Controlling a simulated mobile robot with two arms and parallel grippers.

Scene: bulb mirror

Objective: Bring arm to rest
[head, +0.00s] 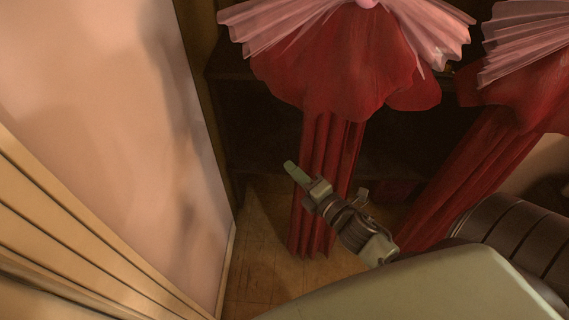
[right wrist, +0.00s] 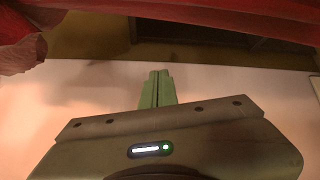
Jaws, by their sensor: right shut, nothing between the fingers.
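My right gripper (head: 296,172) shows in the middle of the head view, in front of a hanging red drape (head: 328,150). Its arm comes in from the lower right. In the right wrist view, the two green fingers of my right gripper (right wrist: 157,88) lie together, shut and empty. Red cloth (right wrist: 200,14) runs across the top of that view. My left gripper is not in view.
A large pale panel (head: 120,110) with a wooden frame (head: 75,225) stands at the left. A second red drape (head: 480,150) with pink pleats (head: 525,35) hangs at the right. A patch of tiled floor (head: 265,255) shows clear below.

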